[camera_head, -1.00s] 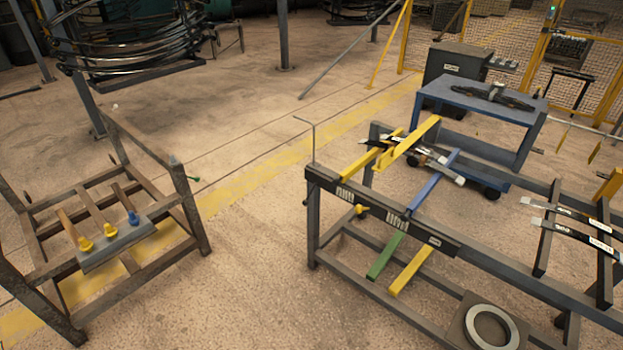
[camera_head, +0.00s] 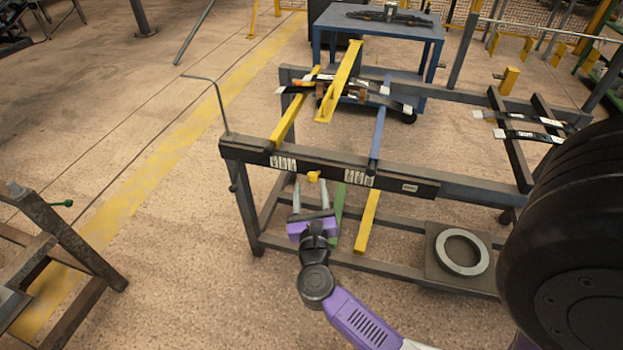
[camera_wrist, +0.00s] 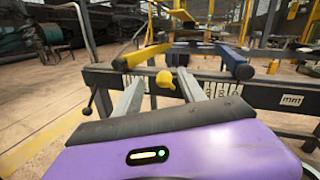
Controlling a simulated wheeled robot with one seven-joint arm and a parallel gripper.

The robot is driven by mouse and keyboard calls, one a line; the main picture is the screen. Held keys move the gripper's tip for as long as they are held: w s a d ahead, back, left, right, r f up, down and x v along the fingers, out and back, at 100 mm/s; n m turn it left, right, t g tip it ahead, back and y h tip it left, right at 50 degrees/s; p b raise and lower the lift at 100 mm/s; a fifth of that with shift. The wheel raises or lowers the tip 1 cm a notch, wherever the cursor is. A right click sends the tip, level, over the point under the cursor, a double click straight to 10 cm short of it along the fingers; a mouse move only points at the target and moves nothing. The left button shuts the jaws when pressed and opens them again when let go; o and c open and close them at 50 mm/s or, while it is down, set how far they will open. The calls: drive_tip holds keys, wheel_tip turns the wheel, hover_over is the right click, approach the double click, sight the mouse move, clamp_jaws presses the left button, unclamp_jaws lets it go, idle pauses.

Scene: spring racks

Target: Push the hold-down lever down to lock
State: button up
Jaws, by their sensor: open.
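A spring rack has a dark front rail (camera_head: 400,184) with white labels. My gripper (camera_head: 311,188) is open and empty, in front of the rail. In the wrist view its fingers (camera_wrist: 160,76) stand on either side of the knob, which appears between the tips; contact cannot be told.
A thin bent rod (camera_head: 215,95) stands at the rack's left corner. A yellow arm (camera_head: 290,125) and a blue arm (camera_head: 378,135) run back from the rail. A grey ring (camera_head: 462,252) lies on the lower shelf. Another rack (camera_head: 75,245) stands left, with open floor between.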

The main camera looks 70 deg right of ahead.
sight(315, 175)
drive_tip(key=shift+w+d+f+m+g, duration=0.1)
drive_tip(key=shift+d+f+m+g, duration=0.2)
drive_tip(key=shift+d+m, duration=0.25)
drive_tip(key=shift+w+d+f+m+g, duration=0.1)
drive_tip(key=shift+d+f+m+g, duration=0.1)
drive_tip(key=shift+d+f+m, duration=0.25)
drive_tip(key=x, duration=0.7)
drive_tip(key=shift+d, duration=0.3)
clamp_jaws()
idle(0.4)
